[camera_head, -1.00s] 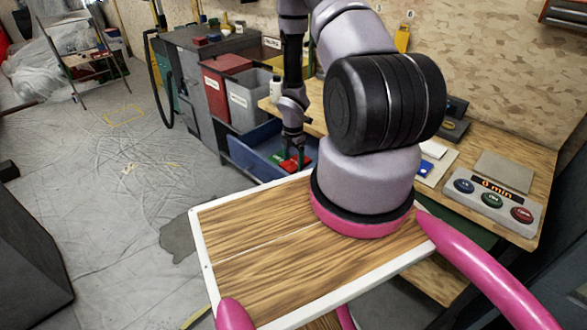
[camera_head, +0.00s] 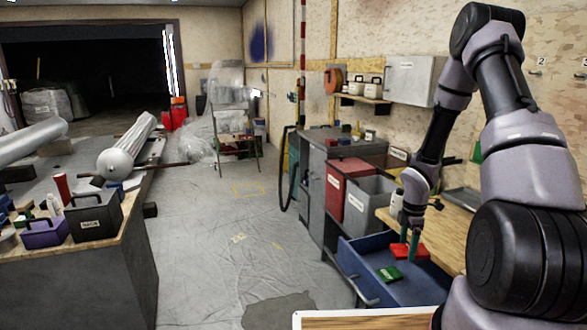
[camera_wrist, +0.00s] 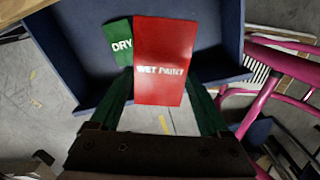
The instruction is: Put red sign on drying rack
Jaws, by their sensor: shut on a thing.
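The red sign (camera_wrist: 163,60), lettered "WET PAINT", is between the green fingers of my gripper (camera_wrist: 161,97) in the wrist view. My gripper is shut on it. In the head view, my gripper (camera_head: 409,246) points down at the open blue drawer (camera_head: 358,278) with the red sign (camera_head: 424,252) at its fingertips. A green sign (camera_head: 390,274) lies in the drawer; its "DRY" lettering shows in the wrist view (camera_wrist: 119,44). A metal frame with shelves (camera_head: 236,143) stands at the back; I cannot tell if it is the drying rack.
A red bin (camera_head: 350,170) and a grey bin (camera_head: 367,203) stand behind the drawer. A wooden bench (camera_head: 450,232) is at right. A cluttered workbench (camera_head: 100,256) stands at left. The sheeted floor (camera_head: 215,220) between is largely clear.

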